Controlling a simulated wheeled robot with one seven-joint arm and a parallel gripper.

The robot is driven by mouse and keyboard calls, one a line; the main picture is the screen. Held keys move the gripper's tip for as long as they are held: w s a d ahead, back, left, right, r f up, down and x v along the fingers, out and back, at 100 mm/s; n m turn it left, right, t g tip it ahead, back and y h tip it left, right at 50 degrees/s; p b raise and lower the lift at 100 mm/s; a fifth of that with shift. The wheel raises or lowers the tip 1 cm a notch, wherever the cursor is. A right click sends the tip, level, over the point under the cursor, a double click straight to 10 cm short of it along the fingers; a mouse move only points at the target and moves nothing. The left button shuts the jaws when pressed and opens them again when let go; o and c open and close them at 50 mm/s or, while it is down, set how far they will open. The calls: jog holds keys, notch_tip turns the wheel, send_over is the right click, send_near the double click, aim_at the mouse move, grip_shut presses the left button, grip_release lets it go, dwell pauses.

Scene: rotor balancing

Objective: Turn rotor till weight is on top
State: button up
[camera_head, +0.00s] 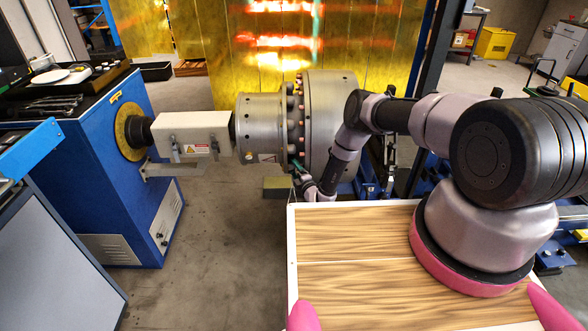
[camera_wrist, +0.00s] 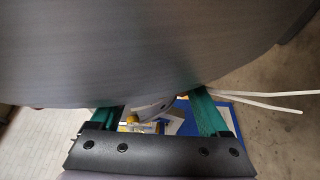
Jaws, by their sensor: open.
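The rotor (camera_head: 330,120) is a large grey metal drum with a flange ringed by bolts, in the middle of the head view. It is mounted on a shaft from the blue machine. My gripper (camera_head: 299,172) is at the lower front of the rotor, by the flange. In the wrist view, the rotor's smooth grey curved surface (camera_wrist: 150,50) fills the top. The two green fingers of my gripper (camera_wrist: 155,110) are apart below its edge and partly hidden by it. I cannot tell whether they touch the rotor. I cannot make out the weight.
The blue machine (camera_head: 85,170) with a white drive housing (camera_head: 190,135) stands at left. Thin white strips (camera_wrist: 265,100) stick out beside the right finger. Open floor (camera_head: 225,250) lies between machine and table.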

jog(key=shift+w+a, duration=0.1)
jog(key=shift+w, duration=0.1)
grip_shut()
dwell(1.4)
